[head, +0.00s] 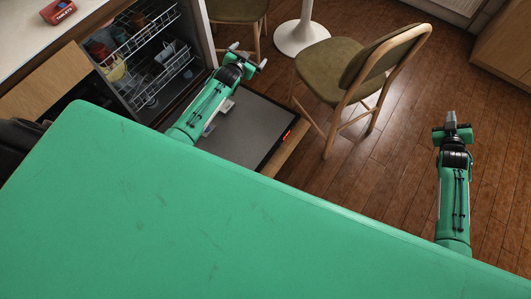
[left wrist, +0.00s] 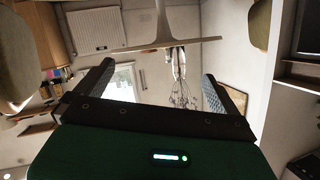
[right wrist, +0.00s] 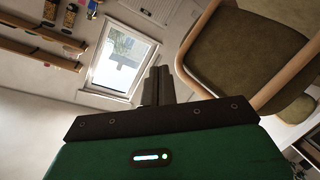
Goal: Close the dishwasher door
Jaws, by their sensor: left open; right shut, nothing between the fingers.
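The dishwasher (head: 191,70) stands open at the upper left of the head view, with dishes in its racks. Its door (head: 252,122) is folded down and lies flat, low over the floor; the large green panel in front hides part of it. My left gripper (head: 247,56) is open and empty, above the door near the dishwasher opening. In the left wrist view its two fingers (left wrist: 157,85) stand wide apart with nothing between them. My right gripper (head: 451,121) is shut and empty, over the wooden floor at the right, well away from the door. Its fingers meet in the right wrist view (right wrist: 158,85).
A wooden chair with an olive seat (head: 335,68) stands just right of the door. Another chair (head: 236,10) and a white pedestal base (head: 301,37) are behind. A countertop (head: 30,28) with a red box (head: 58,11) is at upper left. Floor around my right gripper is clear.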

